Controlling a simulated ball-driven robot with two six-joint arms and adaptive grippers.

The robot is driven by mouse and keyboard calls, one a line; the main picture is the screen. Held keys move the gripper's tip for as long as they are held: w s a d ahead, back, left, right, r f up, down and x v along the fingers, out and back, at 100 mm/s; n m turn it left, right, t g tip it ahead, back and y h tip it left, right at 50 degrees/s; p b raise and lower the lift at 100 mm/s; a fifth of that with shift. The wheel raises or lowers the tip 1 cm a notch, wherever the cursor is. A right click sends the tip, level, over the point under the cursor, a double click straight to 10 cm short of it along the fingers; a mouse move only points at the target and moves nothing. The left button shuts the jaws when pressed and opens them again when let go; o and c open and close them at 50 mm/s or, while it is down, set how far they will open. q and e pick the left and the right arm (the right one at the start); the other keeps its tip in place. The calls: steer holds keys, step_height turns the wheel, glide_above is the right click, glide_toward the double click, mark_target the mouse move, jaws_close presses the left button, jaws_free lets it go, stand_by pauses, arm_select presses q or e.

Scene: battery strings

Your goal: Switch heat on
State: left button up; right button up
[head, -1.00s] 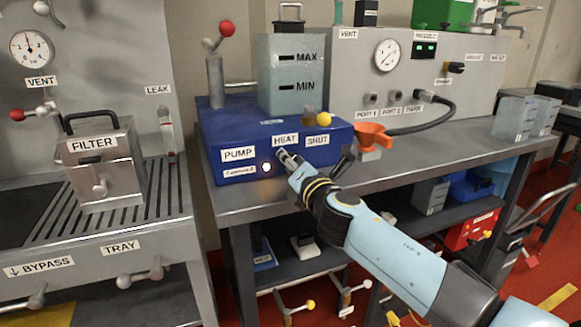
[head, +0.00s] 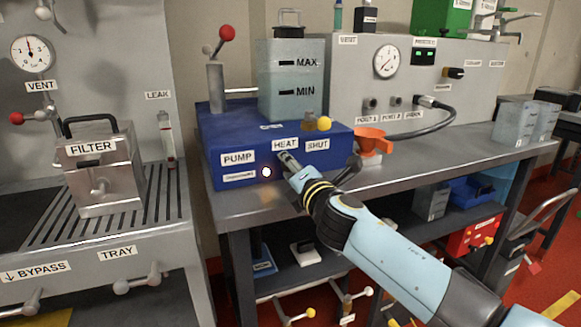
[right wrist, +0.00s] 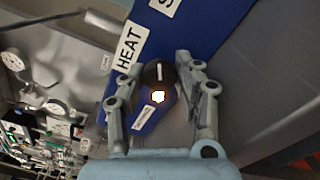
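The blue unit (head: 215,135) stands on the bench with labels PUMP, HEAT and SHUT on its front. The HEAT label (head: 285,144) also shows in the right wrist view (right wrist: 130,47). Beside it there is a round black knob (right wrist: 158,73) with a white pointer line. My right gripper (head: 285,156) is at the unit's front, just below the HEAT label. In the right wrist view its two fingers (right wrist: 160,68) stand apart on either side of the knob. Contact with the knob cannot be told. In the head view the gripper hides the knob. My left gripper is not in view.
A lit white lamp (head: 266,172) is on the unit's front, left of my gripper. An orange funnel (head: 372,141) and a yellow-knobbed valve (head: 324,124) are to the right. A clear tank (head: 291,85) and a red-knobbed lever (head: 226,33) are on top.

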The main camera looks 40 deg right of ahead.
steer(key=o, duration=0.5)
steer(key=shift+d, duration=0.1)
steer(key=v, duration=1.2)
